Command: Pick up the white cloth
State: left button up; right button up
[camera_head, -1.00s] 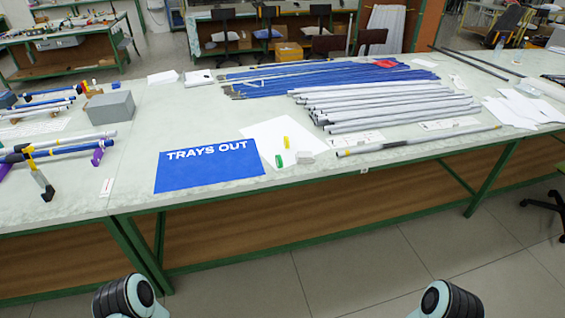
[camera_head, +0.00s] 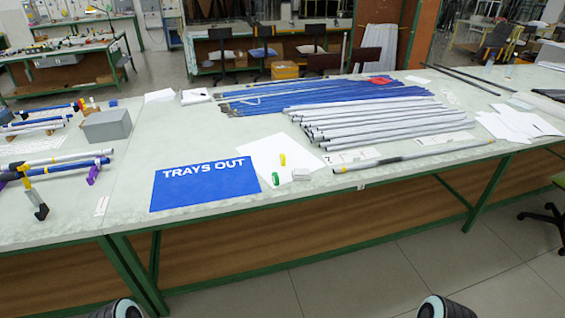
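A white sheet-like drape (camera_head: 382,45) hangs behind the table, by the brown chairs, and looks like fabric. Neither gripper is in view; only dark rounded parts of my arms show at the bottom edge, well below and in front of the table.
The long table (camera_head: 130,185) holds blue rods (camera_head: 315,98), grey-white rods (camera_head: 380,120), a blue "TRAYS OUT" mat (camera_head: 204,184), a grey block (camera_head: 107,125) and loose white papers (camera_head: 517,122). A long rod (camera_head: 415,155) lies near the front edge. The floor in front is clear.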

aim_at(298, 174)
jog(key=i+l+z, duration=0.3)
jog(key=z, duration=0.2)
jog(key=i+z, duration=0.5)
jog(key=i+j, duration=0.1)
jog(key=i+z, duration=0.05)
